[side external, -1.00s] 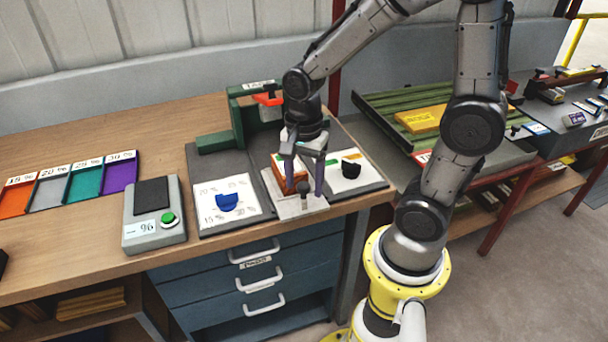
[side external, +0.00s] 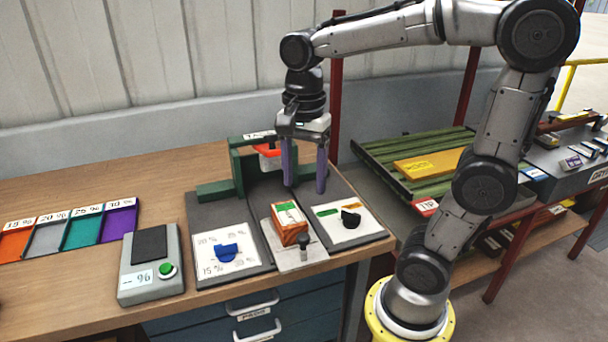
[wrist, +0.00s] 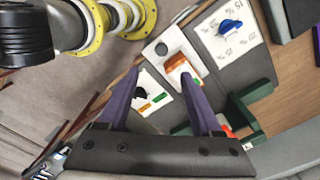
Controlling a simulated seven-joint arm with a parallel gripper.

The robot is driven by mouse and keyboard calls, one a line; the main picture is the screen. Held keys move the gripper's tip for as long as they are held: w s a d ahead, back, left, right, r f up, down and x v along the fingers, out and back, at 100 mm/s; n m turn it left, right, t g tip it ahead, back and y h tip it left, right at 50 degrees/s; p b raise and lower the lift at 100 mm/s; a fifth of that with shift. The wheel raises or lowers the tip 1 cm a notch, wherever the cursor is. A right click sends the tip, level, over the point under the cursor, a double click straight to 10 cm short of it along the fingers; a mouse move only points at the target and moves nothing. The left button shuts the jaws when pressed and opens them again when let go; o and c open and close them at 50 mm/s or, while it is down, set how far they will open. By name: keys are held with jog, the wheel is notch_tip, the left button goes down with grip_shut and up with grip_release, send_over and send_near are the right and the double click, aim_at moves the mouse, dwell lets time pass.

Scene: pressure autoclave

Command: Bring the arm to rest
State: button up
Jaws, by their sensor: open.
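My gripper (side external: 305,178) is open and empty, raised above the workbench, with its two purple fingers pointing down and apart. In the side view it hangs above and behind a small orange block with a green and white top (side external: 289,223). That block sits on a light plate between two dial panels. In the wrist view the gripper's fingers (wrist: 165,92) spread at the lower middle, and the orange block (wrist: 181,69) shows beyond them, touching neither finger.
A panel with a blue dial (side external: 227,254) and one with a black dial (side external: 350,217) flank the block. A green frame with a red part (side external: 268,151) stands behind. A meter box with a green button (side external: 150,270) and colored trays (side external: 75,232) lie left.

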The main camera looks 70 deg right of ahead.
jog(key=s+a+f+n+t, duration=0.1)
jog(key=s+n+t, duration=0.4)
jog(key=n, duration=1.3)
jog(key=shift+s+a+f+t, duration=0.35)
jog(key=shift+s+a, duration=0.45)
jog(key=shift+s, duration=0.45)
